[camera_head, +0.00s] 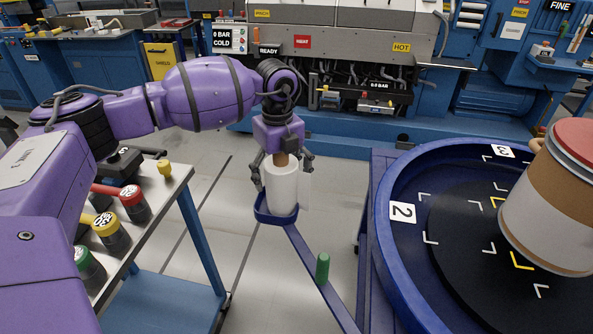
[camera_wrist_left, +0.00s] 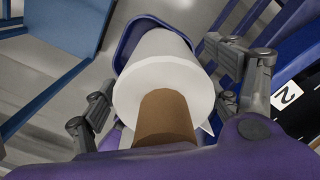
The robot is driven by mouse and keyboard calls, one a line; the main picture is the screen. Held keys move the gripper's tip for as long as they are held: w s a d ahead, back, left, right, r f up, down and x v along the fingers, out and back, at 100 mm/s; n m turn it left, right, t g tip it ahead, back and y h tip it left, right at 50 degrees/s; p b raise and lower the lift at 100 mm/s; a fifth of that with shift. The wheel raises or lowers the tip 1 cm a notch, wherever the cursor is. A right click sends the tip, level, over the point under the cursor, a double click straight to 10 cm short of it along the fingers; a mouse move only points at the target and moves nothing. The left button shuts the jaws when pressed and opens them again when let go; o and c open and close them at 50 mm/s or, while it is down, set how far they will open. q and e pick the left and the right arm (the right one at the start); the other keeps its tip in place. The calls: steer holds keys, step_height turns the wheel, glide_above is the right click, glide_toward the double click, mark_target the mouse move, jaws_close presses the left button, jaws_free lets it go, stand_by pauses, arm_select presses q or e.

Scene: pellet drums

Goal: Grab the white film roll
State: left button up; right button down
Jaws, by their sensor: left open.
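The white film roll (camera_head: 281,188) stands upright in a small blue holder (camera_head: 275,217) at the end of a blue arm. A brown core sticks out of its top. My left gripper (camera_head: 284,176) is directly above and around the roll, fingers pointing down on either side. In the left wrist view the roll (camera_wrist_left: 160,70) lies between the two open fingers (camera_wrist_left: 165,110), with the brown core (camera_wrist_left: 165,117) close to the palm. Gaps show between the fingers and the roll. My right gripper is not in view.
A round blue turntable (camera_head: 385,215) carries a brown and white drum (camera_head: 550,205) at the right. A bench (camera_head: 170,192) with coloured-capped items is at the left. Blue machinery (camera_head: 350,125) fills the back.

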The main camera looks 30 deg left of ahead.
arm_select(q)
steer(key=c, duration=1.7)
steer(key=shift+r, duration=0.1)
steer(key=shift+c, duration=0.5)
